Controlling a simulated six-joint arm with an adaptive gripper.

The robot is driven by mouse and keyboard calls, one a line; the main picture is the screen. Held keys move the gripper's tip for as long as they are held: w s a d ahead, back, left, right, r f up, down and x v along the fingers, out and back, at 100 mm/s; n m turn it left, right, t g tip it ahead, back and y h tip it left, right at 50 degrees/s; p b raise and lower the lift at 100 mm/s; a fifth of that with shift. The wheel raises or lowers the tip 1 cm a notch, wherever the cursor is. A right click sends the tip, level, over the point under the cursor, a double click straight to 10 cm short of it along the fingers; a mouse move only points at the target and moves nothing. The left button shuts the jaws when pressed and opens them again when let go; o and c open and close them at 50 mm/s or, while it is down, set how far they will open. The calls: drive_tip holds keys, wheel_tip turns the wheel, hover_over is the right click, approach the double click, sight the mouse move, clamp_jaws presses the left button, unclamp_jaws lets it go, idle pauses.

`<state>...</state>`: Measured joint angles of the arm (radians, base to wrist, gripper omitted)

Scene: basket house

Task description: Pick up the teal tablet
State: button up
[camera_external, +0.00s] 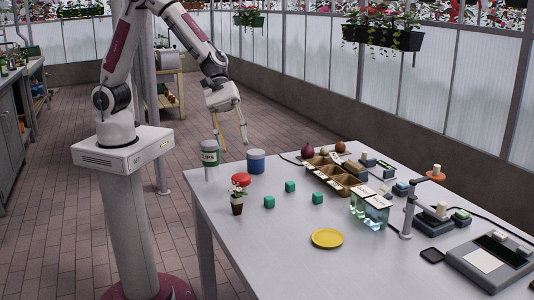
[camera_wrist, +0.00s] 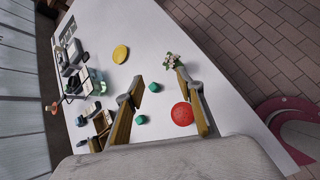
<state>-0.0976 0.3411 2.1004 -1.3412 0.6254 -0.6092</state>
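No flat tablet that is clearly teal stands out to me. My gripper (camera_external: 231,146) is open and empty, in the air above the table's far left side, apart from the blocks.
A yellow plate (camera_external: 327,238) lies in front. Wooden bins (camera_external: 341,184), glass containers (camera_external: 371,208) and devices (camera_external: 490,262) crowd the right.

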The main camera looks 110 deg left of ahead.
sight(268, 197)
drive_tip(key=w+a+f+n, duration=0.1)
drive_tip(key=w+f+n, duration=0.1)
drive_tip(key=f, duration=0.1)
drive_tip(key=w+a+f+n, duration=0.1)
drive_tip(key=w+f+n, duration=0.1)
drive_tip(key=f, duration=0.2)
drive_tip(key=w+a+f+n, duration=0.1)
drive_tip(key=w+f+n, duration=0.1)
drive_tip(key=f+n, duration=0.1)
drive_tip(key=shift+w+a+f+t+y, duration=0.2)
drive_tip(key=shift+a+t+y, duration=0.05)
drive_tip(key=shift+t+y, duration=0.15)
drive_tip(key=shift+x, duration=1.3)
drive_tip(key=shift+x, duration=2.55)
drive_tip(key=c, duration=0.9)
